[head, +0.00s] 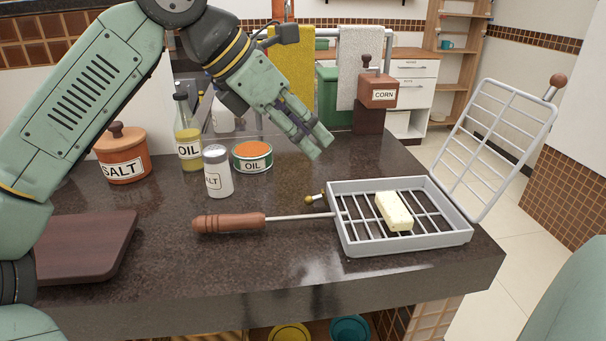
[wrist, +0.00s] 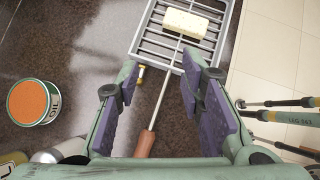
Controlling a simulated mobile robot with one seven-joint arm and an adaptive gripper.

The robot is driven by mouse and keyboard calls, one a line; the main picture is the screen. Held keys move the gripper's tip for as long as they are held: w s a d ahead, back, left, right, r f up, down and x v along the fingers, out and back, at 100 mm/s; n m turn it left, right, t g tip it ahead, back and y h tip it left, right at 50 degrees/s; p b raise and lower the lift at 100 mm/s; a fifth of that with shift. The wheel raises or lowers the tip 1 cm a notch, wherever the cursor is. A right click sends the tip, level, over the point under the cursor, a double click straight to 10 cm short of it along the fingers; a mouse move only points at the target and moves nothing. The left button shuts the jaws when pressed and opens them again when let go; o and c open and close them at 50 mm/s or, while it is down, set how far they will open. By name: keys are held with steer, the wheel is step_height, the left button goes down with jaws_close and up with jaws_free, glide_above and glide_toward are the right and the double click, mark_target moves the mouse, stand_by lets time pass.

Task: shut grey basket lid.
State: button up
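The grey basket (head: 345,243) is a shallow wire grill box on the counter, right of centre in the head view. Its grey wire lid (head: 497,135) stands open at the right side, tilted up and outward, with a brown knob (head: 557,80) at its top corner. A pale yellow block (head: 394,211) lies on the basket's bars. A wooden handle (head: 229,222) on a metal rod extends left. My gripper (head: 318,147) is above the counter, behind and left of the basket, open and empty. The wrist view shows the basket (wrist: 153,44) beyond the fingers; the lid is not clearly visible there.
A salt shaker (head: 217,172), an orange-topped oil can (head: 252,157), an oil bottle (head: 188,140) and a salt jar (head: 124,158) stand at the left. A dark board (head: 85,245) lies front left. The counter (head: 290,265) ends just right of the basket.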

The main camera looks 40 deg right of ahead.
mark_target(307, 197)
steer(key=w+d+f+y, duration=0.1)
steer(key=f, duration=0.3)
steer(key=w+d+f+t+y, duration=0.1)
steer(key=f, duration=0.4)
steer(key=w+d+f+y, duration=0.1)
steer(key=f, duration=0.3)
steer(key=shift+f+n+t, duration=0.3)
steer(key=shift+t, duration=0.1)
steer(key=shift+c, duration=0.4)
steer(key=shift+a, duration=0.1)
jaws_close()
